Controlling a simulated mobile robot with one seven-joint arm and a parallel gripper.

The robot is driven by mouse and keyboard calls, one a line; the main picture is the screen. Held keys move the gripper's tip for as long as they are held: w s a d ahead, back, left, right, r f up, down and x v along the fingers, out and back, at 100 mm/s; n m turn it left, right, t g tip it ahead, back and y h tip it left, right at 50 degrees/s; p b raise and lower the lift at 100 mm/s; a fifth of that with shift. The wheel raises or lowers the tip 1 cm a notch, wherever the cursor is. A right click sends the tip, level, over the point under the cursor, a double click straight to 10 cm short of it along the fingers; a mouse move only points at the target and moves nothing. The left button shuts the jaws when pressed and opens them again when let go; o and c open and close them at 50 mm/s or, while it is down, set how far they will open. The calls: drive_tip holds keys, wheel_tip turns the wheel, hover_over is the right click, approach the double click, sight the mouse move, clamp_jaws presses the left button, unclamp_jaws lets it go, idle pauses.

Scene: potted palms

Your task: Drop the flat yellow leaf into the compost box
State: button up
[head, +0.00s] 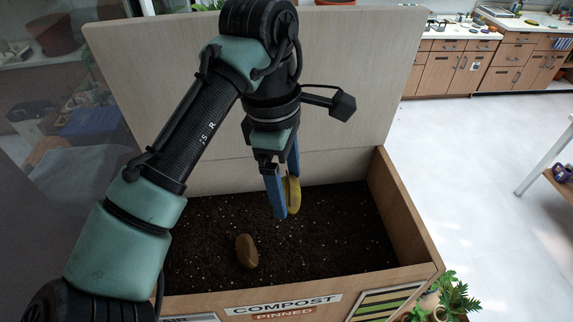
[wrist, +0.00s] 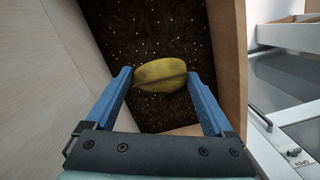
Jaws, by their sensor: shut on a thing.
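The flat yellow leaf (head: 292,193) is held between the blue fingers of my gripper (head: 284,195). In the wrist view the leaf (wrist: 161,75) spans the gap between the two fingertips (wrist: 160,80), with a dark line along its middle. My gripper points down and is shut on the leaf. The leaf is over the open compost box (head: 408,205), above its dark soil (head: 335,235); its exact height over the soil is hard to tell. The box has wooden walls and a front label reading "COMPOST".
A brown oval thing (head: 247,251) lies on the soil at the front left. The raised wooden lid (head: 350,80) stands behind my gripper. The right wall of the box is close in the wrist view (wrist: 227,60). Green plants (head: 452,298) stand outside the front right corner.

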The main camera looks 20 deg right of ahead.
drive_tip(key=shift+f, duration=0.65)
drive_tip(key=o, duration=1)
drive_tip(key=shift+r, duration=0.1)
drive_tip(key=r, duration=0.4)
drive_tip(key=r+b, duration=0.1)
drive_tip(key=r, duration=0.3)
drive_tip(key=w+a+r+b, duration=0.1)
drive_tip(key=r, duration=0.3)
drive_tip(key=shift+a+r, duration=0.1)
drive_tip(key=shift+r, duration=0.25)
